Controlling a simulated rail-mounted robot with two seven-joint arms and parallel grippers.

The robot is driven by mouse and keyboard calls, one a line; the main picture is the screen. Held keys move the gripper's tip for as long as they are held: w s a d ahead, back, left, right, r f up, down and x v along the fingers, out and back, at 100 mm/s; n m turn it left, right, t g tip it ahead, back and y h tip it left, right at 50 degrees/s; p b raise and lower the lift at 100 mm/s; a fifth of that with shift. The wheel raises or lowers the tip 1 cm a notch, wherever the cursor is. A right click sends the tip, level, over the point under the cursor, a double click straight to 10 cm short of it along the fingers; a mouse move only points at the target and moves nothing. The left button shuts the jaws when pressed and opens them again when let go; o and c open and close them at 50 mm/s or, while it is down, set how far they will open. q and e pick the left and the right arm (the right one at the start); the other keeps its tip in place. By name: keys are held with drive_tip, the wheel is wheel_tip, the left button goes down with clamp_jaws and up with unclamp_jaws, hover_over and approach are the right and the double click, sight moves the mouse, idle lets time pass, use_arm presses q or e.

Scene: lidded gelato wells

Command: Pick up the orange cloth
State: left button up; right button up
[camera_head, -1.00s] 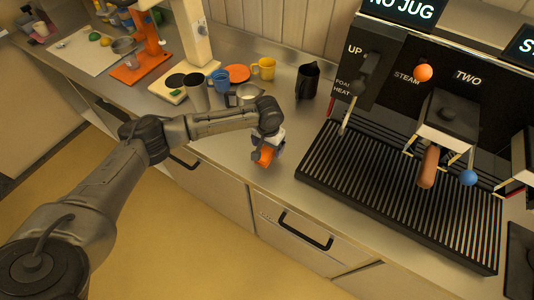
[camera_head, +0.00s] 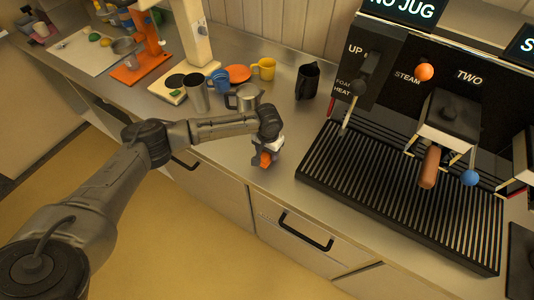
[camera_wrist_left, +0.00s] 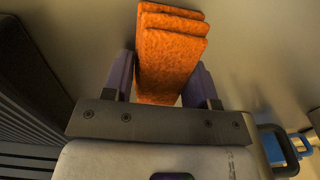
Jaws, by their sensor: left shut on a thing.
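The orange cloth (camera_head: 265,159) is a folded stack, held at the tip of my left gripper (camera_head: 264,154) near the front edge of the steel counter. In the left wrist view the cloth (camera_wrist_left: 170,55) shows its folded layers between the two purple fingers of the left gripper (camera_wrist_left: 163,85). The fingers are closed against its sides. I cannot tell whether the cloth is touching the counter or lifted off it. My right gripper is not in view.
The coffee machine's slatted drip tray (camera_head: 400,195) is right of the gripper. A steel jug (camera_head: 244,98), a tall steel cup (camera_head: 197,93), a blue cup (camera_head: 220,80), a yellow mug (camera_head: 264,68) and a black jug (camera_head: 307,81) stand behind. The counter around the gripper is clear.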

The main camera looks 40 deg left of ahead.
use_arm(q)
drive_tip(key=shift+c, duration=1)
drive_tip(key=shift+r, duration=0.1)
drive_tip(key=shift+r, duration=0.65)
wheel_tip(320, 180, up, 3)
drive_tip(key=shift+f+p, duration=0.2)
drive_tip(key=shift+p, duration=0.15)
drive_tip(key=d+r, duration=0.7)
drive_tip(key=d, duration=0.4)
drive_tip(key=shift+d+p, duration=0.35)
drive_tip(key=shift+p, duration=0.1)
drive_tip(key=o, duration=0.4)
drive_tip(key=c, duration=0.6)
